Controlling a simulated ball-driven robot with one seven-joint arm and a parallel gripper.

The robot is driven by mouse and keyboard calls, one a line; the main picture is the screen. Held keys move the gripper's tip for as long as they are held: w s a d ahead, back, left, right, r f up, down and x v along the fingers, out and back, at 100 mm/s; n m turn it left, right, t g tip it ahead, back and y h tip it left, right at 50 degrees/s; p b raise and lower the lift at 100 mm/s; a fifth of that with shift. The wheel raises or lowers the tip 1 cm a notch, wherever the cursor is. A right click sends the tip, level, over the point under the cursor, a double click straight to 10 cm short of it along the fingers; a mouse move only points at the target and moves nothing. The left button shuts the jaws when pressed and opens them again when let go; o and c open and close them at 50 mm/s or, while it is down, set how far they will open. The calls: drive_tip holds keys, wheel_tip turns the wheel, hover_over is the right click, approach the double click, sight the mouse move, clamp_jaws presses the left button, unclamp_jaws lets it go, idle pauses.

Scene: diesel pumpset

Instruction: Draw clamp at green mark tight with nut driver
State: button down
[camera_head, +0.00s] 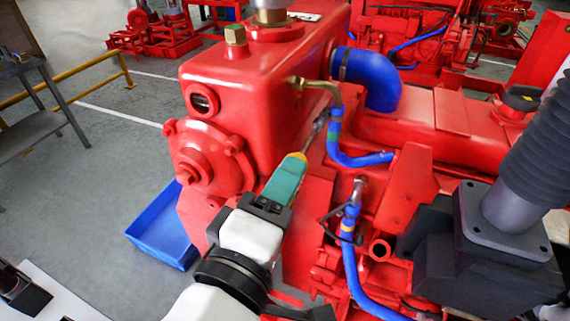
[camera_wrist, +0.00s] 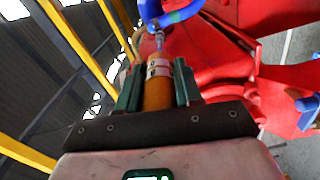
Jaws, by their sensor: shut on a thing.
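My gripper (camera_head: 287,176) is shut on the nut driver (camera_head: 317,127), whose shaft points up and away toward the upper blue hose (camera_head: 341,152). In the wrist view, my green fingers (camera_wrist: 158,84) close on both sides of the driver's orange handle (camera_wrist: 157,95). The hose's green mark (camera_head: 334,127) is near its top end, by a brass elbow; it also shows in the wrist view (camera_wrist: 174,17). The driver's tip is at or very near the clamp (camera_wrist: 154,27) beside that mark. I cannot tell whether it is seated on the screw.
A second thin blue hose (camera_head: 352,262) with a yellow mark and a clamp is below right. The red engine housing (camera_head: 250,85) stands close left of the driver. A thick blue hose (camera_head: 370,78) is above. A blue tray (camera_head: 160,232) lies on the floor at left.

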drive_tip(key=n+p, duration=0.1)
drive_tip(key=p, duration=0.1)
drive_tip(key=n+p, duration=0.1)
drive_tip(key=p, duration=0.1)
drive_tip(key=n+p, duration=0.2)
drive_tip(key=shift+r, duration=0.25)
drive_tip(key=shift+f+n+b, duration=0.15)
drive_tip(key=shift+n+b, duration=0.15)
drive_tip(key=shift+n, duration=0.4)
drive_tip(key=n, duration=0.7)
drive_tip(key=shift+w, duration=0.25)
drive_tip(key=shift+w+d, duration=0.1)
drive_tip(key=shift+w+d, duration=0.1)
drive_tip(key=shift+w, duration=0.2)
idle(0.5)
